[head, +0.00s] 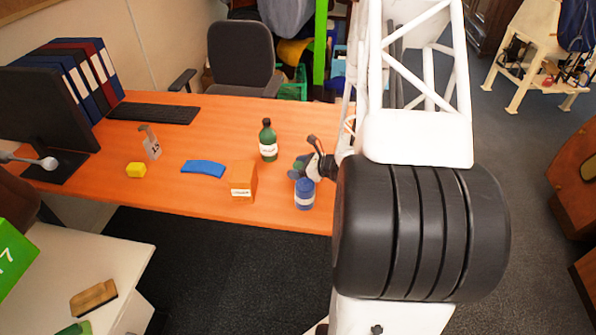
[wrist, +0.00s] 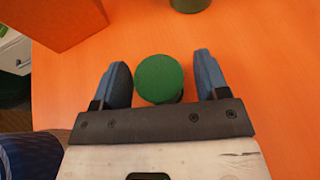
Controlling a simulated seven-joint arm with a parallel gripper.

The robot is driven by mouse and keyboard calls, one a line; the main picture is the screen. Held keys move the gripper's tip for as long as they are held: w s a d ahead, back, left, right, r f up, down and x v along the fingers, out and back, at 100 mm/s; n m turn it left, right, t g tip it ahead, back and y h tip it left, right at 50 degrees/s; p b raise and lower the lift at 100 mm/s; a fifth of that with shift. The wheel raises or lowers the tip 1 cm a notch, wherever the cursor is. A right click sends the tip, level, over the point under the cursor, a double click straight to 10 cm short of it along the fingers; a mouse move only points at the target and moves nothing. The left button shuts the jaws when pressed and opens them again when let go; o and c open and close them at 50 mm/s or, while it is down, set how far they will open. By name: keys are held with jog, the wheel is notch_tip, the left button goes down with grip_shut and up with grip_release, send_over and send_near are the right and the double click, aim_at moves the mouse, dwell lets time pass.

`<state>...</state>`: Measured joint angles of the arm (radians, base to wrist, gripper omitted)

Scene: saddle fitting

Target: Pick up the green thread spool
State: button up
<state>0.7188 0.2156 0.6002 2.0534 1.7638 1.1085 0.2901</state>
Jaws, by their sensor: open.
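The green thread spool (wrist: 160,78) shows in the wrist view as a round green top between the two fingers of my gripper (wrist: 164,80). The gripper is open, with one finger on each side of the spool. The gap on the right is wider than the one on the left, and no firm grip shows. In the head view my gripper (head: 303,172) is low over the right part of the orange desk, behind the blue can. Only a little green shows there, and the arm and fingers hide most of the spool.
A blue can (head: 304,196) stands close in front of the gripper, and an orange box (head: 243,182) is to its left. A green bottle (head: 268,142) stands behind. A blue cloth-like piece (head: 203,168) and a yellow block (head: 136,170) lie farther left on the desk (head: 100,190).

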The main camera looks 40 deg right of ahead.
aim_at(298, 165)
jog(key=shift+c, duration=0.5)
jog(key=c, duration=0.8)
jog(key=shift+r, duration=0.15)
jog(key=shift+r, duration=4.85)
